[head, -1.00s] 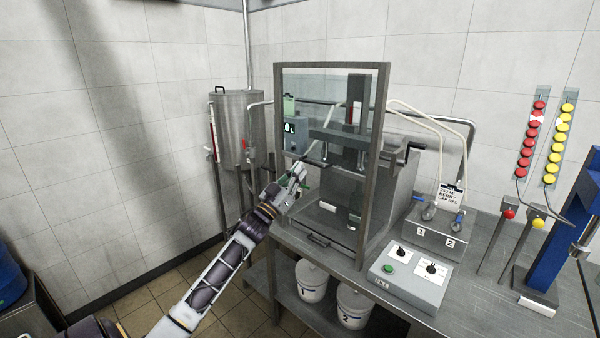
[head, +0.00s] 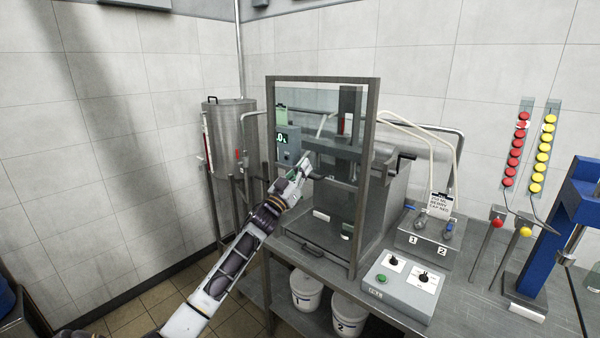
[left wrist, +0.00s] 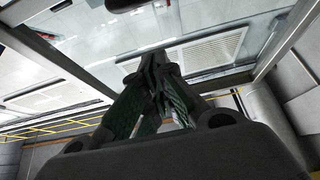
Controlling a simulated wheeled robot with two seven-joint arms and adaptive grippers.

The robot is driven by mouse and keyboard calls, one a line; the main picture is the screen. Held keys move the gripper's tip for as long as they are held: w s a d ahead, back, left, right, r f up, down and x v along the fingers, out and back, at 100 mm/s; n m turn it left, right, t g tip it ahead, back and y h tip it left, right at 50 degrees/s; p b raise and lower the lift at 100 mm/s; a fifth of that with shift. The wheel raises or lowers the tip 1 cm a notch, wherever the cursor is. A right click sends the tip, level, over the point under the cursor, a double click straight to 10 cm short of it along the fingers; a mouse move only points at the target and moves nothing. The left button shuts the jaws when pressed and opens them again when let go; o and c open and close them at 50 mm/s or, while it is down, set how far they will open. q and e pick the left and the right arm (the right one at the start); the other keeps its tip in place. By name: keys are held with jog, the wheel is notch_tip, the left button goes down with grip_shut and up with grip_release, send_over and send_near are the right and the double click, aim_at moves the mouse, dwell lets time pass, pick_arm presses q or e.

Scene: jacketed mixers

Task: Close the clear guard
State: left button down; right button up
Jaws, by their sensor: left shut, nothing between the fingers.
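The clear guard (head: 365,165) is a transparent panel in a dark grey metal frame. In the head view it stands upright at the front of the filling machine, above the steel bench. My left gripper (head: 302,163) is shut and empty, in front of the guard's left part at about mid-height. I cannot tell whether it touches the panel. In the left wrist view the closed fingertips (left wrist: 152,62) point up toward a clear pane with grey frame bars; bright ceiling panels show beyond. My right gripper is not in view.
A control box (head: 402,285) with knobs and a green button sits on the bench right of the guard. Behind it is a valve block (head: 424,241). A steel tank (head: 231,135) stands at the left. White buckets (head: 307,290) are under the bench. A blue press (head: 560,230) is far right.

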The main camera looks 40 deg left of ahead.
pick_arm(q)
jog(key=shift+w+d+f+p, duration=0.1)
jog(key=shift+w+f+p, duration=0.2)
jog(key=shift+w+f, duration=0.4)
jog(key=shift+w+f+p, duration=0.3)
jog(key=shift+w+f, duration=0.1)
jog(key=shift+f, duration=0.5)
jog(key=shift+f, duration=0.1)
